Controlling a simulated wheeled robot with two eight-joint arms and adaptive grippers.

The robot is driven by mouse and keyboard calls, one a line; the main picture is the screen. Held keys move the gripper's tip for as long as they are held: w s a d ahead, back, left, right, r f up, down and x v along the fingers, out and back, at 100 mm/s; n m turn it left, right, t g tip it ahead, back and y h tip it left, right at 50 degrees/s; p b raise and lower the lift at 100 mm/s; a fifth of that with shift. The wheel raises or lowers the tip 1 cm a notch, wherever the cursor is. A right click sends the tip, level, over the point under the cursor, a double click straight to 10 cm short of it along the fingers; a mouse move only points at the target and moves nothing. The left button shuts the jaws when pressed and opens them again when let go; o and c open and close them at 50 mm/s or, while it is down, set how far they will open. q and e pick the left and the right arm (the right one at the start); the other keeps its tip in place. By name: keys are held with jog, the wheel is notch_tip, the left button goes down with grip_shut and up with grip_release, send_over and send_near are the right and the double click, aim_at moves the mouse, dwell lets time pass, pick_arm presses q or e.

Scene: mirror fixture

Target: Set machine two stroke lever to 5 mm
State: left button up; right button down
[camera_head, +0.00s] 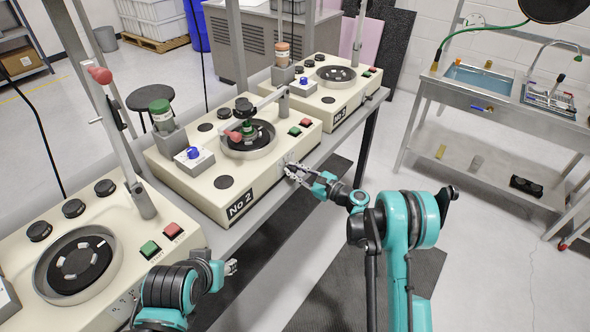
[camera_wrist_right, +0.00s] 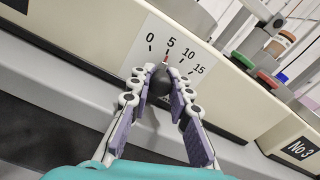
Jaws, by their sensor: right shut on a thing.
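The No 2 machine (camera_head: 205,180) is a cream box in the middle of the head view. Its stroke scale (camera_wrist_right: 180,52), marked 0, 5, 10 and 15, is on the front face in the right wrist view. Below the scale is a dark lever knob (camera_wrist_right: 160,84) with a red tip (camera_wrist_right: 165,61) close under the 5 mark. My right gripper (camera_head: 292,172) is at the machine's front face, shut on the lever knob, with a finger on each side (camera_wrist_right: 160,80). The fingers hide part of the knob. My left gripper (camera_head: 231,267) is near the machine at lower left, its fingers too small to judge.
The No 3 machine (camera_head: 325,100) stands behind, and another cream machine (camera_head: 95,260) is at lower left, close to my left arm. A sink bench (camera_head: 500,100) is at the right. The floor (camera_head: 300,250) between is open.

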jog(key=c, duration=1.4)
grip_release()
jog(key=v, duration=1.2)
